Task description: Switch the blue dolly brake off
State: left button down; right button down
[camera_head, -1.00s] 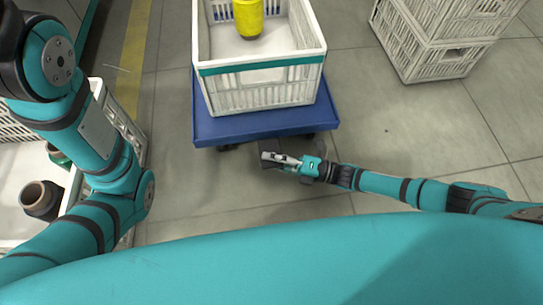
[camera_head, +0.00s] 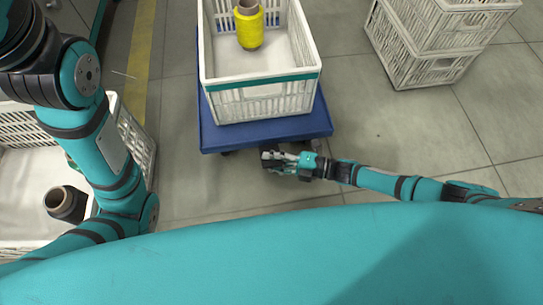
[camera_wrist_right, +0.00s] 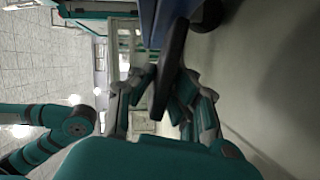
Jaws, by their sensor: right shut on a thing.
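The blue dolly (camera_head: 222,138) stands on the floor at the top middle of the head view, carrying a white crate. Its brake pedal (camera_wrist_right: 171,68) is a dark flat bar that sticks out from under the deck in the right wrist view. My right gripper (camera_head: 268,158) is low at the dolly's near edge, coming from the right, with its fingers shut on the pedal. In the head view the fingers hide most of the pedal. My left arm is at the left, but its gripper is not in view.
The white crate (camera_head: 262,108) on the dolly holds a yellow bobbin (camera_head: 249,30). Stacked white crates (camera_head: 410,68) stand at the upper right. A white container (camera_head: 135,140) with a dark bobbin (camera_head: 66,204) is at the left.

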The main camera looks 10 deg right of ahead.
dwell(0.4)
jog(key=c, duration=1.4)
grip_release()
jog(key=shift+o, duration=0.2)
jog(key=v, duration=1.2)
jog(key=shift+r, duration=0.15)
jog(key=shift+w, duration=0.1)
